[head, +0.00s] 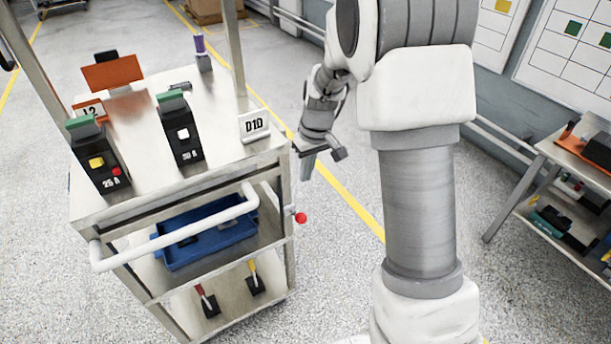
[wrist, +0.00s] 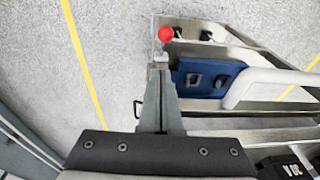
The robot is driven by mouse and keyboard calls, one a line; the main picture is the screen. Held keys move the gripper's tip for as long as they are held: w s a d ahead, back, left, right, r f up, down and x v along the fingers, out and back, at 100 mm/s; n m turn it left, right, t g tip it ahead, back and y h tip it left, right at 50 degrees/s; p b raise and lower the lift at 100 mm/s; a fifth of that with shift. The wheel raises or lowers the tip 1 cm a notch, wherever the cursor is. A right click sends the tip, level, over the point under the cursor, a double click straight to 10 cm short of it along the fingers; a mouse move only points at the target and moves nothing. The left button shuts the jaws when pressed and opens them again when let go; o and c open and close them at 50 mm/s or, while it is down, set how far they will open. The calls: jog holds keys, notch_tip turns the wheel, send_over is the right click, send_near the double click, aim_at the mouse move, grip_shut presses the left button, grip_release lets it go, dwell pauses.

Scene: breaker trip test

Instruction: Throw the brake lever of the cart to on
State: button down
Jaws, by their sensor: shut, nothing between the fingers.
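The cart (head: 105,210) stands at the left in the head view, with a white push handle (head: 180,235) across its front. The brake lever's red ball knob (head: 300,217) sticks out at the cart's right front post, below the top. In the wrist view the red knob (wrist: 166,33) shows just beyond my fingertips. My gripper (head: 307,174) is beside the cart's right edge, above the knob, pointing down. In the wrist view my gripper (wrist: 160,68) has its fingers together and empty. I see no contact with the knob. The lever's shaft is mostly hidden.
A blue tray (head: 205,235) and two small levers (head: 206,303) (head: 254,278) are on lower shelves. A side table (head: 560,152) stands right. Floor right of the cart is clear.

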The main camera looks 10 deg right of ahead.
jog(key=b, duration=0.1)
send_near(303, 213)
jog(key=f, duration=0.1)
jog(key=w+f, duration=0.1)
jog(key=f, duration=0.1)
jog(key=w+a+f, duration=0.1)
jog(key=f, duration=0.1)
jog(key=shift+a+f, duration=0.1)
jog(key=shift+s+f, duration=0.2)
jog(key=shift+f, duration=0.45)
jog(key=shift+f+b, duration=0.15)
jog(key=shift+b, duration=0.55)
